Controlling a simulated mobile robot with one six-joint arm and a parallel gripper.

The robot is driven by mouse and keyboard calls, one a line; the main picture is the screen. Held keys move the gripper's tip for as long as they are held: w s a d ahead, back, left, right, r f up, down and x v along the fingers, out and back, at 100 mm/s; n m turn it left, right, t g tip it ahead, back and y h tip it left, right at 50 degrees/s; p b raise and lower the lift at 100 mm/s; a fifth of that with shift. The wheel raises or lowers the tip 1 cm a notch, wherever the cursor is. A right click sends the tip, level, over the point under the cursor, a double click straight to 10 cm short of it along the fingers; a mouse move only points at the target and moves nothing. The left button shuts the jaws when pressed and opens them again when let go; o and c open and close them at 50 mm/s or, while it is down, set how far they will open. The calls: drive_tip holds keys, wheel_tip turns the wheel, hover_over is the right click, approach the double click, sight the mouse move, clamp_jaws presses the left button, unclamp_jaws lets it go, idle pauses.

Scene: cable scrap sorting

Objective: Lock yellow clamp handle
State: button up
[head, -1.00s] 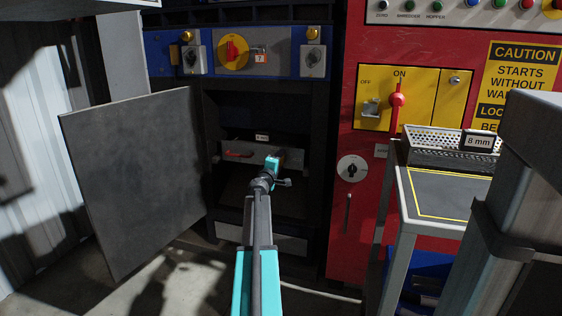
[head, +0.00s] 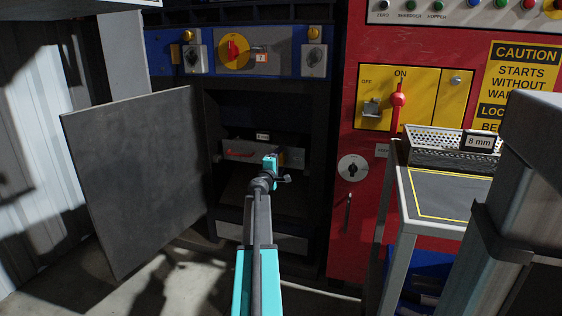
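My arm reaches into the dark open bay of the machine. My gripper (head: 270,160) is a small teal shape in front of a grey block (head: 292,157) in the bay. Its fingertips are too small and too much hidden by my own wrist to show whether they are open or shut. A red handle-like part (head: 240,154) lies on the left of the block, to the left of my gripper and apart from it. I cannot make out a yellow clamp handle in the bay; it may be hidden behind my gripper.
A dark door panel (head: 135,180) stands open left of the bay. Rotary switches sit above, one with a yellow plate (head: 233,50). At right are a red cabinet (head: 350,215) with a yellow switch panel (head: 437,98) and a grey cart (head: 440,195) carrying a perforated tray (head: 435,143).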

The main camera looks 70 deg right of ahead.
drive_tip(key=shift+r, duration=0.1)
drive_tip(key=shift+s+a+p, duration=0.2)
drive_tip(key=shift+a+p, duration=0.15)
drive_tip(key=shift+a, duration=1.1)
drive_tip(key=a+p, duration=0.2)
drive_tip(key=a, duration=0.9)
drive_tip(key=shift+s, duration=0.25)
drive_tip(key=shift+d, duration=0.1)
